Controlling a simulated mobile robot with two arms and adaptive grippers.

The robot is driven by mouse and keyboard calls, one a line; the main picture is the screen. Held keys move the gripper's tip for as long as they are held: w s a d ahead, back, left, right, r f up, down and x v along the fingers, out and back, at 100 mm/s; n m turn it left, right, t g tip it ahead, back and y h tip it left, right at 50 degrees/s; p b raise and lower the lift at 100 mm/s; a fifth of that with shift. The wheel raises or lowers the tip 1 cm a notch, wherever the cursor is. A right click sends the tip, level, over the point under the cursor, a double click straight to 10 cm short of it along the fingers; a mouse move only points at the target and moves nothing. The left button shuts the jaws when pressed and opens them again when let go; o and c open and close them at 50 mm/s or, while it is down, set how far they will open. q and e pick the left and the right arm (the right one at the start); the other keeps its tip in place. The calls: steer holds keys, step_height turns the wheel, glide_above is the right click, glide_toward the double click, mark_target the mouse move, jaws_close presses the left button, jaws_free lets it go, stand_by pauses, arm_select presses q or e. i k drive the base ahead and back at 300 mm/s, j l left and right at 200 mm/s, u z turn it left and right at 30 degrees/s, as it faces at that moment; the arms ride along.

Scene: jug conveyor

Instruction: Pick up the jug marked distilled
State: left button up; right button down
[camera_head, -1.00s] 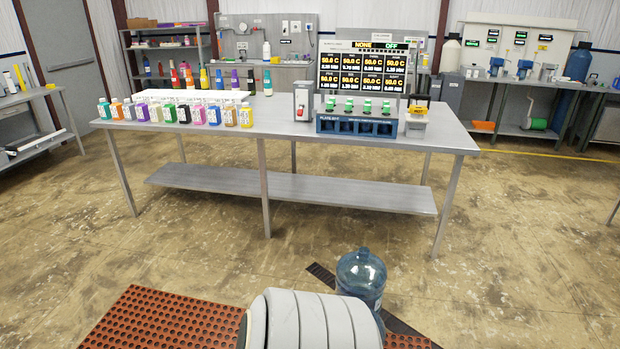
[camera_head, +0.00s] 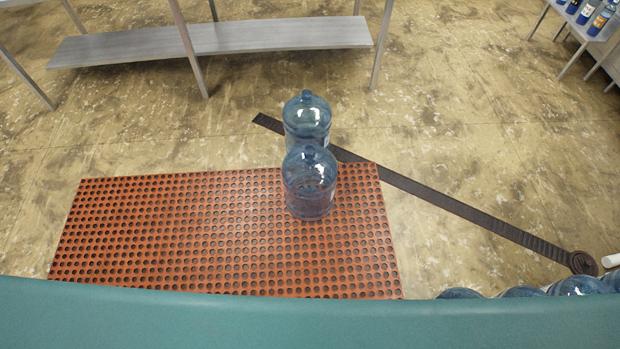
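Two clear blue jugs stand upright in the middle of the head view. The near jug (camera_head: 310,188) stands on the orange mat. The far jug (camera_head: 306,113) is right behind it, by the mat's far edge and the dark strip; its base is partly hidden, and I cannot tell whether the two touch. Several more blue jugs (camera_head: 578,286) show only their tops at the lower right. No readable marking shows on any jug, so I cannot tell which is marked distilled. Neither of my grippers is in view.
An orange perforated mat (camera_head: 170,235) lies on the floor. A long dark strip (camera_head: 450,203) runs from behind the jugs to a rolled end at the right. A metal table's lower shelf (camera_head: 215,38) is at the back. Blue bottles (camera_head: 603,18) stand at the upper right. Open floor lies between.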

mark_target(310, 172)
steer(key=i+j+z, duration=0.95)
steer(key=i+j, duration=0.2)
steer(key=j, duration=0.1)
